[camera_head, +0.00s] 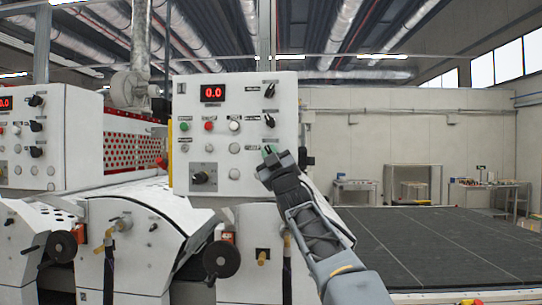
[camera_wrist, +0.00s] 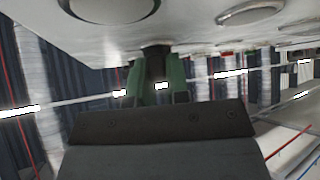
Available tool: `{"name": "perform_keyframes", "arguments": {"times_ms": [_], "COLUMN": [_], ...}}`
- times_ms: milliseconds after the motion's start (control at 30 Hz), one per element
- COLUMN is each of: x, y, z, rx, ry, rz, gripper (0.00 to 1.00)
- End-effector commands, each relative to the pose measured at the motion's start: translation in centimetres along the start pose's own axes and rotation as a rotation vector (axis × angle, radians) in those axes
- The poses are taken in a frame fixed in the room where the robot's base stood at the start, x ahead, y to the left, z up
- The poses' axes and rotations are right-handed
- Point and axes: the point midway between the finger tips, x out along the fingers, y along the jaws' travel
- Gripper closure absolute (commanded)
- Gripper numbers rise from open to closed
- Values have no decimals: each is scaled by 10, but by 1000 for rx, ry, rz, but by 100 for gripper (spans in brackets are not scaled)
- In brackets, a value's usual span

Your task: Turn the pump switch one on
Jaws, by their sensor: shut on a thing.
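A white control panel (camera_head: 236,95) stands at the middle of the head view, with a red 0.0 display. My gripper (camera_head: 268,152) is at the panel's lower right. In the wrist view, my gripper's green fingers (camera_wrist: 157,80) are shut on a dark switch knob (camera_wrist: 154,58) on the panel face. The fingers hide most of this knob, and its angle cannot be told. Two more black knobs, an upper one (camera_head: 269,91) and a lower one (camera_head: 269,121), sit above my gripper on the panel's right side. The labels are too small to read, so which is pump switch one cannot be told.
The panel also carries a green button (camera_head: 184,127), a red button (camera_head: 208,126), a white button (camera_head: 234,126) and a black rotary switch (camera_head: 200,177). A second panel (camera_head: 70,135) stands at left. A dark flat bed (camera_head: 440,245) extends at right.

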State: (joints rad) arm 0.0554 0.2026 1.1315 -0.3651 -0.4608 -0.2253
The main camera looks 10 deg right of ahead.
Motion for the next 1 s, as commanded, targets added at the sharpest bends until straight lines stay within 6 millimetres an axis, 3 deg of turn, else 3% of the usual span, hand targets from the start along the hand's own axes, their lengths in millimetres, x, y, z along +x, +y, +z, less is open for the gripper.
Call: {"name": "perform_keyframes", "arguments": {"times_ms": [333, 1000], "x": [-3, 5], "y": [-6, -4], "z": [3, -4], "rx": [109, 533], "ry": [2, -4], "rz": [103, 532], "gripper": [100, 100]}}
